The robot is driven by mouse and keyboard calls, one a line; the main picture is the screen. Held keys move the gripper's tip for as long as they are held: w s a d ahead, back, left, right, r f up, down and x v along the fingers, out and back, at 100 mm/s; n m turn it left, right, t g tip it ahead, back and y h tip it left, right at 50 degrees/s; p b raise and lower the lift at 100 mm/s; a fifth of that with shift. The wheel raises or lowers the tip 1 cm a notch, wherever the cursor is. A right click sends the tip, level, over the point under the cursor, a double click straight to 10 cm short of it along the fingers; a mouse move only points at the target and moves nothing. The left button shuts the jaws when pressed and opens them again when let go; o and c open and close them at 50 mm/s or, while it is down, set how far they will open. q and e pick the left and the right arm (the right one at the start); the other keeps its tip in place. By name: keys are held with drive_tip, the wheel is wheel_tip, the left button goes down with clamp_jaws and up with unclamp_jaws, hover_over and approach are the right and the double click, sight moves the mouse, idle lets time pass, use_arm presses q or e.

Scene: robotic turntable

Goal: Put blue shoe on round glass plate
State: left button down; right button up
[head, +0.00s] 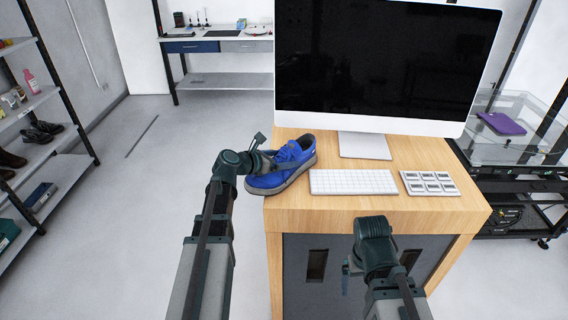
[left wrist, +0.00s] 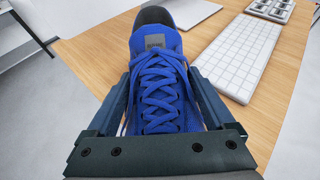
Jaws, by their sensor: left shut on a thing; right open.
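A blue shoe (head: 284,166) with blue laces and a grey sole is at the left edge of the wooden desk (head: 400,208), beside the keyboard. My left gripper (head: 264,160) is shut on the shoe; in the left wrist view (left wrist: 160,110) its fingers lie along both sides of the laced part of the shoe (left wrist: 158,75). I cannot tell whether the shoe touches the desk. My right gripper (head: 352,268) is open and empty in front of the desk, below its top. I cannot make out a round glass plate in either view.
A white keyboard (head: 352,182), a small panel with several keys (head: 429,183) and a large monitor (head: 385,60) stand on the desk. A shelf with shoes (head: 45,135) is at the left. A glass-topped cart (head: 500,150) is at the right. Floor at left is clear.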

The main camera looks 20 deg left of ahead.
use_arm(q)
drive_tip(key=shift+r, duration=0.1)
unclamp_jaws()
